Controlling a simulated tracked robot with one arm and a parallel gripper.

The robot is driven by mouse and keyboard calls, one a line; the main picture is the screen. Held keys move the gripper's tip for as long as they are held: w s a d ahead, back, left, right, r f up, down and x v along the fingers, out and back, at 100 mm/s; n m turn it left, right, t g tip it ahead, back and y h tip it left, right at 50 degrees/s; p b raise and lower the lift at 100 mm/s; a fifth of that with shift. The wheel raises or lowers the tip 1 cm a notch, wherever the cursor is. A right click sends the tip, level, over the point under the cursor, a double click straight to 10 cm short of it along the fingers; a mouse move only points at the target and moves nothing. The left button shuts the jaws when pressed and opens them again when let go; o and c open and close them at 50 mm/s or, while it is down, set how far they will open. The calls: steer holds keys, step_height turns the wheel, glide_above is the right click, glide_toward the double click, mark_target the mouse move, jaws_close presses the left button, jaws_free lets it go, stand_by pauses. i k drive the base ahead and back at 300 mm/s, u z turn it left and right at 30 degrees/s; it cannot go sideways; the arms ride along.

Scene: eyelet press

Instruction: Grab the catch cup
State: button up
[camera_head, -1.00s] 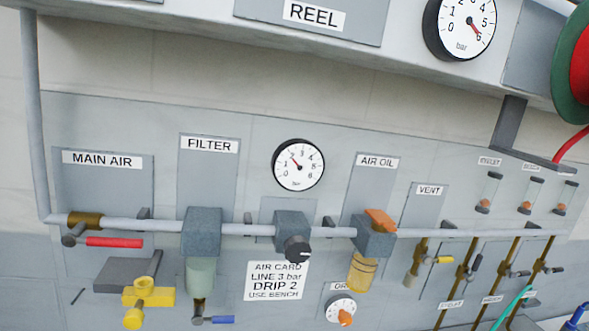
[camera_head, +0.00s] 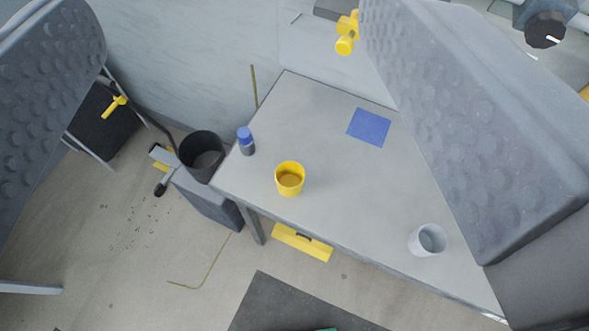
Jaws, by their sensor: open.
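A yellow cup (camera_head: 289,180) with something brownish inside stands upright on the grey table (camera_head: 310,215). A pale grey cup (camera_head: 428,240) stands near the table's front edge, further right. No label shows which one is the catch cup. My gripper (camera_head: 265,130) is open and empty, its two grey padded fingers large at the left and right of the picture. The yellow cup shows in the gap between the fingers, well beyond them. The right finger hides part of the table.
A dark blue-capped bottle (camera_head: 246,141) stands left of the yellow cup. A blue square (camera_head: 368,127) lies at the table's back. A black bin (camera_head: 202,156) stands beside the table's left end. A yellow fitting (camera_head: 347,33) is on the wall above. A dark mat (camera_head: 290,306) lies on the floor.

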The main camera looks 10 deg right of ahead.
mark_target(290, 175)
steer(key=z, duration=0.65)
steer(key=k, duration=1.1)
steer(key=u, duration=0.75)
steer(key=i, duration=1)
